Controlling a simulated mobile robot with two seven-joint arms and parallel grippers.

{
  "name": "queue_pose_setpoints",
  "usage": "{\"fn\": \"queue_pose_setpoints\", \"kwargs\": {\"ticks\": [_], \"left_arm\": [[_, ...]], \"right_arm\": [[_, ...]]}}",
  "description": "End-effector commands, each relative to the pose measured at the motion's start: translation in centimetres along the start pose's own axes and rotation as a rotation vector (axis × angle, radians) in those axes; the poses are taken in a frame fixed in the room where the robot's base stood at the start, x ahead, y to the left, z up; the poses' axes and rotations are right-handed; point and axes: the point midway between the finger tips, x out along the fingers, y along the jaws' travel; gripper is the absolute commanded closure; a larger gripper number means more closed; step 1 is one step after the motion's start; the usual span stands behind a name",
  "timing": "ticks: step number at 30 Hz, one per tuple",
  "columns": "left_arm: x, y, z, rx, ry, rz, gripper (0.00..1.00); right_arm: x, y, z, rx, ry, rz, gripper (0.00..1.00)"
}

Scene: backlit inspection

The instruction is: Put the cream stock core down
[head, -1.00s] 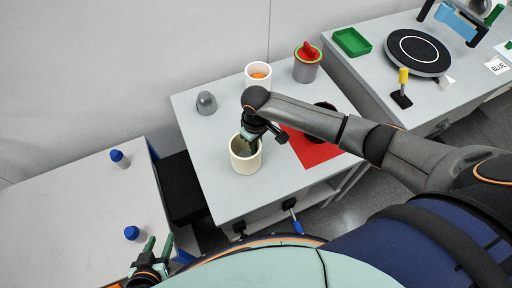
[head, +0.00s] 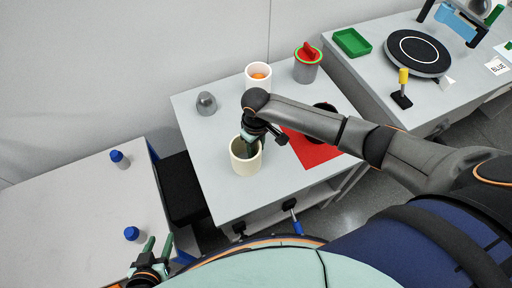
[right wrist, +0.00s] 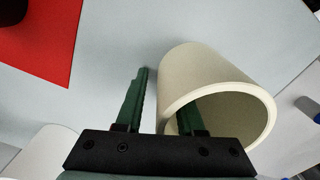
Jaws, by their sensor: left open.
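The cream stock core (head: 245,166) is a hollow, open-topped cylinder standing upright on the near part of the middle table (head: 215,178). In the right wrist view the core (right wrist: 205,80) shows its open rim. My right gripper (head: 251,147) is over the core's rim. In the right wrist view the right gripper (right wrist: 164,90) has one green finger inside the core and one outside it. A gap shows between the outer finger and the wall, so it looks open. My left gripper (head: 157,246) is open and empty at the lower left.
The middle table holds a grey dome (head: 206,103), a white cup with something orange (head: 258,78), a grey canister with a red and green top (head: 307,66) and a red mat (head: 310,152). Blue-capped bottles (head: 120,160) stand on the left table. The right table holds a black turntable (head: 418,53).

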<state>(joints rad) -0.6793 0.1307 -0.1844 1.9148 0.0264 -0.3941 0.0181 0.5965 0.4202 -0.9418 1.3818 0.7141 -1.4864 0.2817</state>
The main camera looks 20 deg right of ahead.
Motion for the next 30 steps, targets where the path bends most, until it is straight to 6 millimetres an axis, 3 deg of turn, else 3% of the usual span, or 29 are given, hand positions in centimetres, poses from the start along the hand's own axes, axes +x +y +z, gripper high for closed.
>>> {"fn": "queue_pose_setpoints", "kwargs": {"ticks": [5,12,18,30], "left_arm": [[-0.4,0.0,-0.5,0.000,0.001,0.000,0.50],[-0.8,0.0,-1.0,0.000,0.001,0.000,0.50],[-1.0,0.0,-1.2,0.000,0.001,-0.001,0.50],[-1.0,0.0,-1.2,0.001,0.001,-0.001,0.50]], "right_arm": [[-2.7,0.1,-0.1,-0.001,0.005,0.001,0.63],[-7.9,0.0,-0.2,-0.001,0.005,0.000,0.63],[-11.0,0.0,-0.1,0.000,0.003,0.000,0.63],[-12.1,0.0,0.0,0.000,0.000,-0.001,0.63]]}}
